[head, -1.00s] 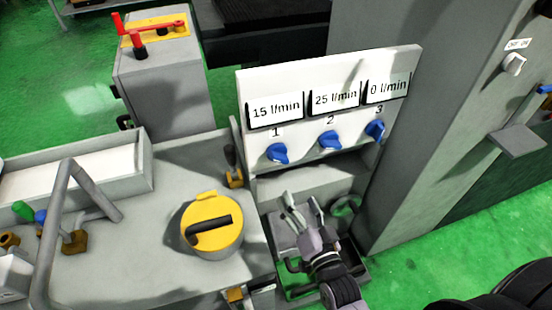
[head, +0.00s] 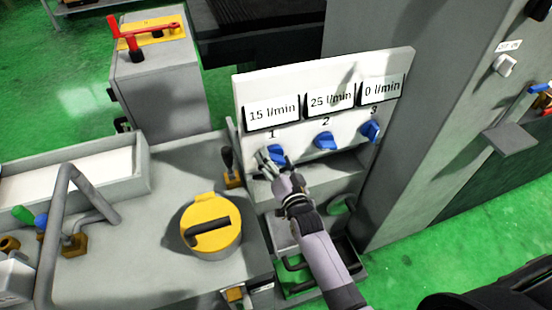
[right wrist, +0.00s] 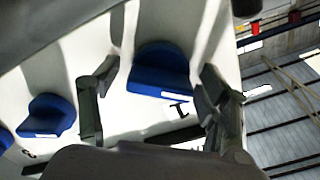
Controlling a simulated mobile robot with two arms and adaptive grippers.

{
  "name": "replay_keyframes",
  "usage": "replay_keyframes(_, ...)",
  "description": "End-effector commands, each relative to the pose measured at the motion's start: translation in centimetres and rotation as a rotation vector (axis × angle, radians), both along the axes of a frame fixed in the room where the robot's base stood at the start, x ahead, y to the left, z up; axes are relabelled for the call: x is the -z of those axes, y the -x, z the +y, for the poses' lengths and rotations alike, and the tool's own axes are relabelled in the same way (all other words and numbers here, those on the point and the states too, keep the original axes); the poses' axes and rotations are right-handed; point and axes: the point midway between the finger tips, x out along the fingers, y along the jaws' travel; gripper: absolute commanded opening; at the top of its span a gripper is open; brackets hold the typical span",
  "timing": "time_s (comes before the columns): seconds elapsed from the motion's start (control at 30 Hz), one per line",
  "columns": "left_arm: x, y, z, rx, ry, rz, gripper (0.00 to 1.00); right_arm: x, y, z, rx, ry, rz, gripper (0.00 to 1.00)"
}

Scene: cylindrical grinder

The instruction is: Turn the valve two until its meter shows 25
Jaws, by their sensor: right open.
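The white panel (head: 335,68) carries three blue valves with meters above them. Valve two (head: 325,141) sits in the middle, and its meter (head: 329,101) reads 25 l/min. Valve one (head: 277,153) is to its left under a meter (head: 271,113) reading 15 l/min. Valve three (head: 370,131) is to its right under a meter (head: 380,90) reading 0 l/min. My right gripper (head: 273,164) is open at valve one. In the right wrist view, valve one (right wrist: 160,77) shows between the spread fingers; I cannot tell whether they touch it. My left gripper is out of view.
A yellow-lidded pot with a dark handle (head: 211,243) stands on the grey bench left of my right arm. A grey column (head: 415,150) rises right of the panel. A grey box with a red lever (head: 160,85) stands behind the bench. A recess lies below the panel.

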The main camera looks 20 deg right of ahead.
Motion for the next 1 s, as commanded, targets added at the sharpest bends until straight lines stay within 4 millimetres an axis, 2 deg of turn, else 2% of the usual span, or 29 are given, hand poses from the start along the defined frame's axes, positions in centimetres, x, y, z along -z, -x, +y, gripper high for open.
replay_keyframes(0.17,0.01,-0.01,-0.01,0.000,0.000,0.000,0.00,-0.01,0.00,0.00,0.000,0.000,0.000,0.70)
replay_keyframes(0.87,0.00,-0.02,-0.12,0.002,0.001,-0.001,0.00,-0.03,0.02,0.03,-0.001,0.000,-0.001,0.24)
replay_keyframes(1.0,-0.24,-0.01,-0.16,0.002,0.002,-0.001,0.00,-0.13,0.01,0.03,0.000,0.039,-0.001,0.23)
